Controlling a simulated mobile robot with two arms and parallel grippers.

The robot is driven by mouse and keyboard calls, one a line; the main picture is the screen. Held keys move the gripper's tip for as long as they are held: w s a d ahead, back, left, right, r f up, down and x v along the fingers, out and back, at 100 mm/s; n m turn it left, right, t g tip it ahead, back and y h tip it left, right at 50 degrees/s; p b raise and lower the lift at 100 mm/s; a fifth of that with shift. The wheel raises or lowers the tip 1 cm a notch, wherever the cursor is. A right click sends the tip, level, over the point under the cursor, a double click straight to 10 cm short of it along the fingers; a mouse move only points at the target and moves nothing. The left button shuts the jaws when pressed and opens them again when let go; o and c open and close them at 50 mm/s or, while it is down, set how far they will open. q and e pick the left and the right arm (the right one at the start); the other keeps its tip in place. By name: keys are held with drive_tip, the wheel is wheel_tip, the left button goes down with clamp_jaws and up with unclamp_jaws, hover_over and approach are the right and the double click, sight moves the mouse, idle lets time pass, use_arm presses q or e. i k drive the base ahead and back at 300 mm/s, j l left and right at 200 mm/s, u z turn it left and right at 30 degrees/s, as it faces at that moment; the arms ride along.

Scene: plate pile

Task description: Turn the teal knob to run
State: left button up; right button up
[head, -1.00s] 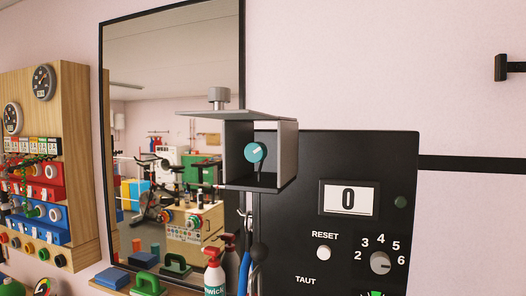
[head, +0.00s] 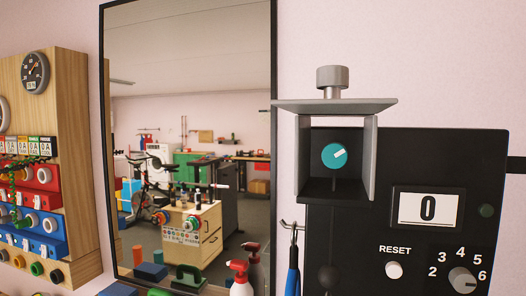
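The teal knob (head: 334,156) sits inside a grey open-fronted box (head: 370,165) at the upper left of a black panel (head: 440,150). A white mark on the knob points to the upper right. The box has a flat top plate with a grey cylindrical knob (head: 332,77) above it. Any label around the teal knob is too small or hidden to read. Neither of my grippers is in the head view.
Spray bottles (head: 240,275) are below. A wooden board (head: 70,100) with gauges is far left.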

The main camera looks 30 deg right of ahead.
sight(334, 156)
drive_tip(key=j+u, duration=0.2)
drive_tip(key=u, duration=0.2)
drive_tip(key=i+j+u, duration=0.1)
drive_tip(key=u, duration=0.3)
drive_tip(key=i+j+z, duration=0.2)
drive_tip(key=j, duration=0.15)
drive_tip(key=j+z, duration=0.2)
drive_tip(key=z, duration=0.3)
drive_tip(key=j+z, duration=0.2)
drive_tip(key=z, duration=0.25)
drive_tip(key=j+z, duration=0.2)
drive_tip(key=z, duration=0.3)
drive_tip(key=k+j+z, duration=0.15)
drive_tip(key=z, duration=0.25)
drive_tip(key=k+j+z, duration=0.15)
drive_tip(key=z, duration=0.25)
